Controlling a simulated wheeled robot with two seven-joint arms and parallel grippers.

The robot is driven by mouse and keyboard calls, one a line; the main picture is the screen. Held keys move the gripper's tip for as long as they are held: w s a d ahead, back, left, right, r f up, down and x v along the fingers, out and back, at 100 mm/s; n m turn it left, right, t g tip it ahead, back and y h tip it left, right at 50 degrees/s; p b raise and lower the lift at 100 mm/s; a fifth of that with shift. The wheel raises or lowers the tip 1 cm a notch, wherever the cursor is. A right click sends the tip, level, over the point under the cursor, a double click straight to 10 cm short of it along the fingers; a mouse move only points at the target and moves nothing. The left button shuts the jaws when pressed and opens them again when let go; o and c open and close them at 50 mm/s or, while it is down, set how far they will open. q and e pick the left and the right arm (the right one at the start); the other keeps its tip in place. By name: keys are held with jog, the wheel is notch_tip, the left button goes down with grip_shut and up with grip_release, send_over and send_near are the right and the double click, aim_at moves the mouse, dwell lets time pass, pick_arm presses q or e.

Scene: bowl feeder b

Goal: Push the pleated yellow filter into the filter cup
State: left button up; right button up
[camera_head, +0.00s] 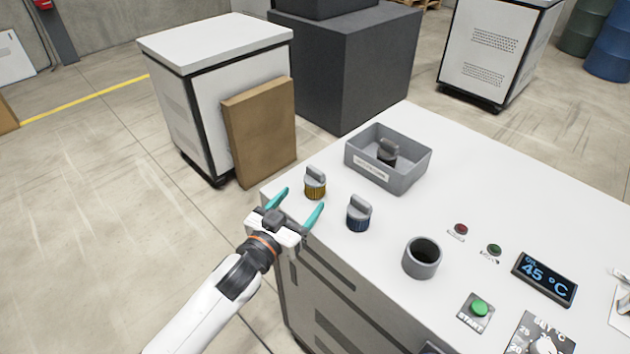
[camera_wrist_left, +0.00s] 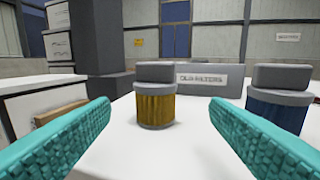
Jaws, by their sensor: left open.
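The pleated yellow filter (camera_head: 315,187) with a grey top and grip block stands upright on the white cabinet top, near its left corner. In the left wrist view the yellow filter (camera_wrist_left: 156,106) stands between the open fingers, beyond their tips. My left gripper (camera_head: 297,204) is open, its teal fingers pointing at the yellow filter and apart from it. The filter cup, seemingly the grey round cup with a dark hollow (camera_head: 422,258), stands further right; its inside is too dark to tell. My right gripper does not show.
A blue filter (camera_head: 358,214) stands right of the yellow one, close to my left gripper's right finger. A grey bin (camera_head: 408,183) labelled for old filters holds a dark filter (camera_head: 388,153). Buttons, a green start button (camera_head: 480,308) and a 45 °C display (camera_head: 545,279) are at right.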

aim_at(309, 187)
pick_arm(q)
jog(key=x, duration=0.2)
jog(key=shift+w+d, duration=0.1)
jog(key=shift+w, duration=0.15)
jog(key=shift+w+d+r+p, duration=0.2)
jog(key=shift+w+p, duration=0.1)
jog(key=shift+w, duration=0.15)
jog(key=x, duration=0.4)
jog(key=shift+w+p, duration=0.3)
jog(key=shift+p, duration=0.05)
jog(key=c, duration=1.1)
